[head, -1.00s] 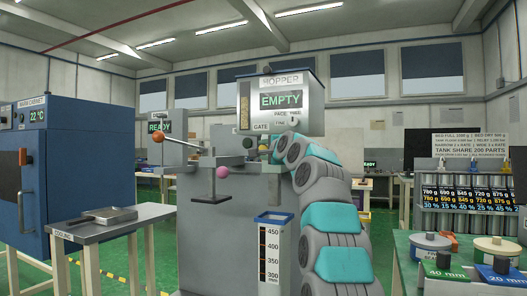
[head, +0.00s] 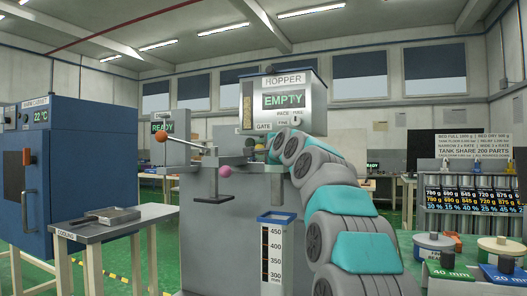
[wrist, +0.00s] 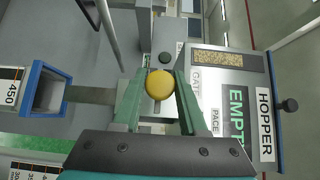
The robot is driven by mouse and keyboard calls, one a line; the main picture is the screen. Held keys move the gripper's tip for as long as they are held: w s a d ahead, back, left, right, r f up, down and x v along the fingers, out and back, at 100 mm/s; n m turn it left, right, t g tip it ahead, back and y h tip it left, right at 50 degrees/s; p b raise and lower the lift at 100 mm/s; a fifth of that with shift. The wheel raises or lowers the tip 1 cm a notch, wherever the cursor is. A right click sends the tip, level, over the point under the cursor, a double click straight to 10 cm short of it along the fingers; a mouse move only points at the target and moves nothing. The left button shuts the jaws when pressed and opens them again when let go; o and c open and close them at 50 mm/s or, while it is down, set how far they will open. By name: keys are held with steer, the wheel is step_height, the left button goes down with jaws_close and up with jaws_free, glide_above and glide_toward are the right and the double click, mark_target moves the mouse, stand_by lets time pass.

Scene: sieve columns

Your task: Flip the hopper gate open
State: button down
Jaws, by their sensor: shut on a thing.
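The hopper (head: 312,100) is a grey box at the top middle of the head view. Its display reads EMPTY and a GATE label sits at its lower left. In the wrist view the hopper (wrist: 205,62) appears turned on its side. A round yellow knob (wrist: 159,84) is beside the GATE label there. My gripper (wrist: 160,79) has its two green fingers closed on either side of this knob. In the head view my arm reaches up to just below the hopper, and its links hide most of the gripper. The gate itself cannot be made out.
Orange (head: 160,136) and pink (head: 224,171) knobs stand on the machine left of my arm. An open-topped column with a 300 to 450 scale (head: 274,247) stands in front.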

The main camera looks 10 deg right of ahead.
steer(key=shift+s+a, duration=0.25)
steer(key=shift+s, duration=0.15)
steer(key=shift+f, duration=0.1)
steer(key=shift+c, duration=2.3)
jaws_free()
steer(key=shift+s+a, duration=0.1)
steer(key=s+d, duration=0.1)
steer(key=s, duration=0.6)
steer(key=shift+s+d+b, duration=0.25)
steer(key=shift+s+b, duration=0.1)
